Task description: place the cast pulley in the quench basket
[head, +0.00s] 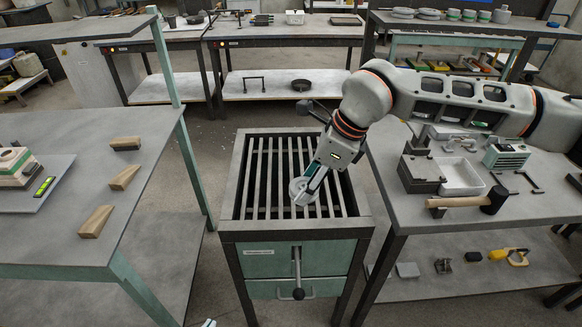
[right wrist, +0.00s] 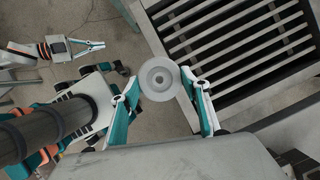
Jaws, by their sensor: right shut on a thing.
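The cast pulley (right wrist: 160,78) is a grey disc with a round hub, clearest in the right wrist view. My right gripper (right wrist: 160,84) is shut on it, one finger at each side. In the head view my right arm comes in from the right, and its gripper (head: 305,192) hangs over the barred top of a teal-and-grey stand (head: 295,253); the pulley (head: 297,190) is partly hidden there. I cannot tell for sure which container is the quench basket. My left gripper (head: 208,323) shows only its tips at the bottom edge; it also shows in the right wrist view (right wrist: 88,45), its opening unclear.
The right table holds a white tray (head: 460,178), a dark block (head: 420,173), a mallet (head: 455,202) and a teal-sided block (head: 506,156). The left table holds several wooden wedges (head: 125,178). A lever (head: 298,270) projects from the stand's front. Floor shows between stand and left table.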

